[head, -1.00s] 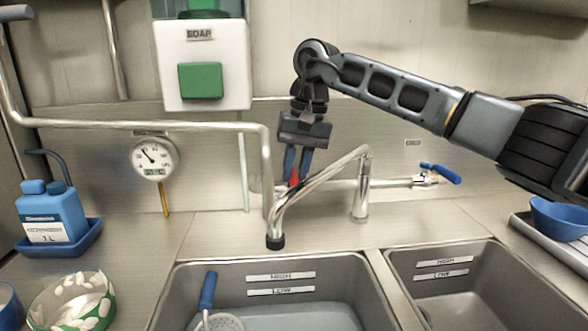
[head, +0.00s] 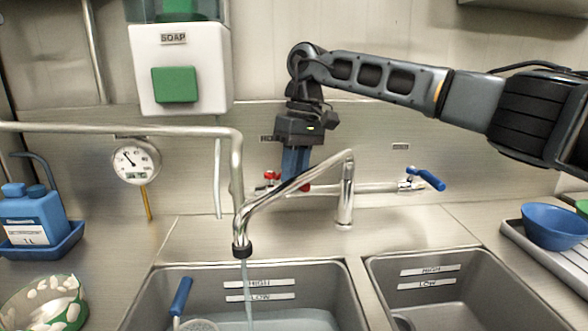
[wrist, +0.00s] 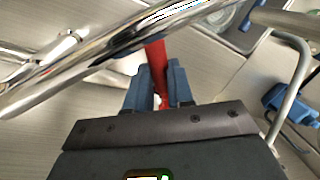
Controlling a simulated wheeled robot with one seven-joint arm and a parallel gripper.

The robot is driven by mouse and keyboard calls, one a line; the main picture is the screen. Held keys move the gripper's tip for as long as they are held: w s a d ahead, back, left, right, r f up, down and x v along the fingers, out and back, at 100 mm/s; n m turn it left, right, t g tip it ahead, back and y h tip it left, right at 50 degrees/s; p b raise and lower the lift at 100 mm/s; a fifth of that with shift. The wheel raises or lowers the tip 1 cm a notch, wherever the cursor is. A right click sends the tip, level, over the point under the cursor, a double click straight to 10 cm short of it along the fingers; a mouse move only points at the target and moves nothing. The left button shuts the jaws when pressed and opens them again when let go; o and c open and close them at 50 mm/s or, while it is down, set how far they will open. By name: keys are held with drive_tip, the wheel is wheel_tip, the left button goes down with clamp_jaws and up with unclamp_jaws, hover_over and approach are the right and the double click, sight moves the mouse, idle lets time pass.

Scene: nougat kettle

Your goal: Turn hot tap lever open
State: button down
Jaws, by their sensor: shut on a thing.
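The red hot tap lever (wrist: 155,58) shows in the wrist view between the blue fingers of my gripper (wrist: 160,88). My gripper (head: 293,178) is shut on this lever. In the head view the lever is mostly hidden behind the fingers and the spout, with red parts showing on either side of the fingers. The chrome spout (head: 298,183) crosses in front of the fingers. A thin stream of water (head: 246,285) runs from its black-tipped end into the left basin. The cold tap's blue lever (head: 428,179) is at the right end of the tap pipe.
The left basin (head: 325,270) holds water and a blue-handled strainer (head: 181,297). The right basin (head: 450,262) is beside it. A soap dispenser (head: 180,50), a dial gauge (head: 136,161) and a vertical pipe (head: 237,185) stand left of my gripper. A blue bowl (head: 553,228) is at right.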

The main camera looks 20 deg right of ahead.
drive_tip(key=shift+w+d+r, duration=0.1)
drive_tip(key=shift+d, duration=0.05)
idle(0.3)
drive_tip(key=c, duration=1)
unclamp_jaws()
wheel_tip(320, 180, up, 8)
drive_tip(key=d, duration=0.1)
drive_tip(key=shift+w+d+f, duration=0.2)
drive_tip(key=shift+f, duration=0.05)
